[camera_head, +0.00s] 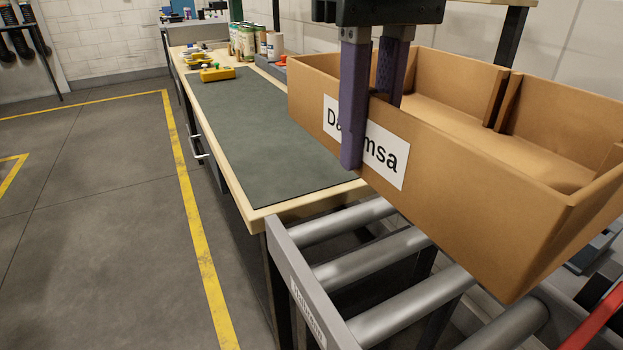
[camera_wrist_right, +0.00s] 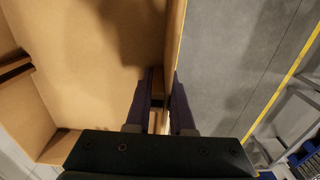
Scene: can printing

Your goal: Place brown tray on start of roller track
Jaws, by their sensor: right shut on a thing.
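The brown tray (camera_head: 490,210) is on the right in the head view, with a white label reading partly "Da…msa" on its near wall. My right gripper (camera_head: 366,125) is shut on that wall from above, one purple finger outside over the label and one inside. The right wrist view shows the fingers (camera_wrist_right: 165,85) on either side of the tray's wall (camera_wrist_right: 174,40). The tray interior looks empty. The tray is over the roller track (camera_head: 410,305), appearing raised above its grey rollers; its underside is hidden. My left gripper is not in view.
A workbench with a dark green mat (camera_head: 265,130) adjoins the track's end. A yellow tool (camera_head: 217,74) and several cans (camera_head: 248,42) stand at its far end. A red bar (camera_head: 598,322) shows at lower right. The floor at left is clear.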

